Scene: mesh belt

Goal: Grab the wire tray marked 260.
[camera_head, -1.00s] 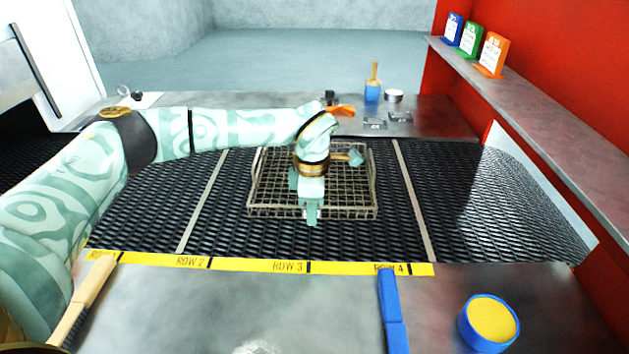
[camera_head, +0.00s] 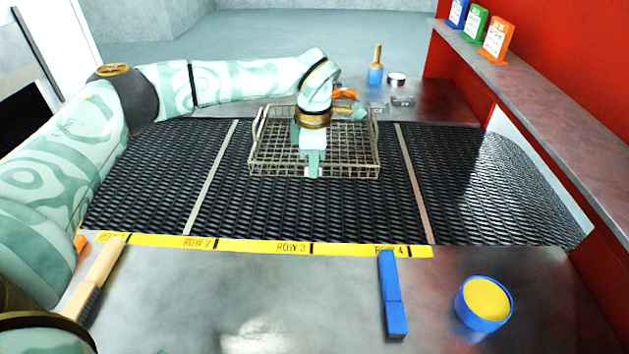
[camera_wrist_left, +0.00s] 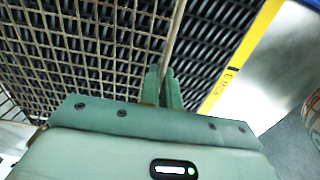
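The wire tray (camera_head: 352,174) is a shallow metal mesh basket over the black mesh belt, in the middle lane. No 260 mark is readable on it. My left gripper (camera_head: 313,170) points down at the middle of the tray's near side. In the left wrist view the fingers (camera_wrist_left: 163,86) are close together, with the tray's edge wire running between them. The tray's mesh (camera_wrist_left: 75,50) fills the left of that view. The tray appears raised a little off the belt. My right gripper is not in view.
The belt (camera_head: 465,190) has light lane dividers and a yellow strip (camera_head: 265,246) with row labels. On the near counter are a blue bar (camera_head: 392,295) and a yellow-topped blue tub (camera_head: 484,302). A brush (camera_head: 376,70) and small items stand behind. A shelf runs along the right.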

